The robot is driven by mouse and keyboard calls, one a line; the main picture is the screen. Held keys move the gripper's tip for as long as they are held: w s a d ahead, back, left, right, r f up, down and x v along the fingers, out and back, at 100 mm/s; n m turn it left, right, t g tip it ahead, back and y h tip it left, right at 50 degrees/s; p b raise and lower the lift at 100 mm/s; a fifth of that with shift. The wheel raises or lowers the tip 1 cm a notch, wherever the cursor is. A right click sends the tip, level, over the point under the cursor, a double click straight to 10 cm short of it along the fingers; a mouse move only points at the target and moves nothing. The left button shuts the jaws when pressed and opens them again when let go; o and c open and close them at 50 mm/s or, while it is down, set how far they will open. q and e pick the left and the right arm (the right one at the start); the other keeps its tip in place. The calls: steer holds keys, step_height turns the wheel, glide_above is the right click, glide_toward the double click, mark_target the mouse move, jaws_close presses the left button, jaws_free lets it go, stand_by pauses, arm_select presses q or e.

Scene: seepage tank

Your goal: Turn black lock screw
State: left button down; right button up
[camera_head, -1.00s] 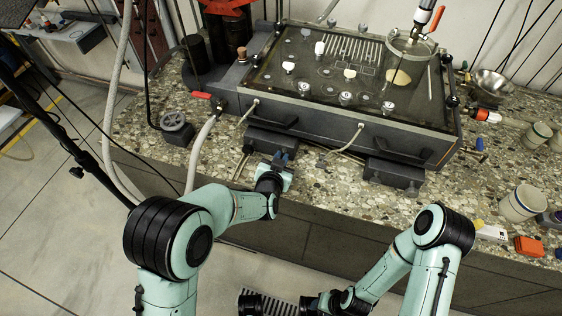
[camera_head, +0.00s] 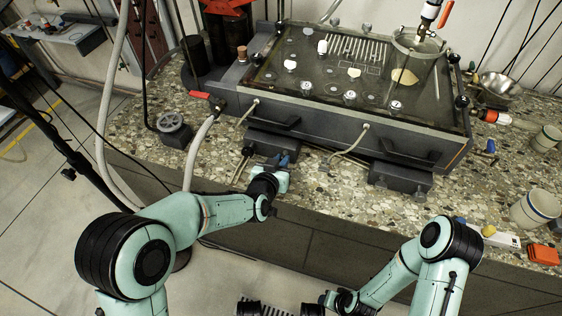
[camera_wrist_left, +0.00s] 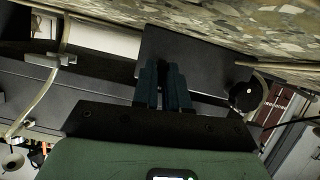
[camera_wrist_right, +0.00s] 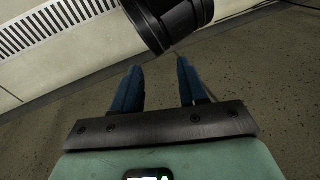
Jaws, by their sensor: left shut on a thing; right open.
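My left gripper (camera_head: 283,160) is at the front of the tank, at the underside of the left dark box (camera_head: 272,144). In the left wrist view its fingers (camera_wrist_left: 163,75) are close together on a small dark thing in front of the dark box (camera_wrist_left: 200,65). That thing, seemingly the black lock screw, is almost wholly hidden by the fingers, so its angle cannot be told. My right gripper (camera_head: 328,299) is low in front of the bench. It is open and empty in the right wrist view (camera_wrist_right: 158,82).
The glass-topped tank (camera_head: 350,128) stands on the pebbled bench (camera_head: 320,205). A round black knob (camera_wrist_left: 245,96) is beside the left box. A right dark box (camera_head: 400,178) has small screws below it. A pale hose (camera_head: 350,148) hangs between the boxes.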

arm_select(q)
steer(key=c, duration=1.2)
jaws_free()
steer(key=shift+c, duration=0.2)
steer(key=p+v, duration=0.2)
steer(key=v, duration=1.1)
steer(key=shift+a+r, duration=0.15)
arm_select(e)
steer(key=shift+g+y, duration=0.3)
steer(key=shift+g, duration=0.3)
steer(key=s+r, duration=0.1)
steer(key=s+a+r, duration=0.2)
steer(key=s, duration=0.1)
arm_select(q)
steer(key=shift+s, duration=0.15)
arm_select(e)
steer(key=shift+w, duration=0.1)
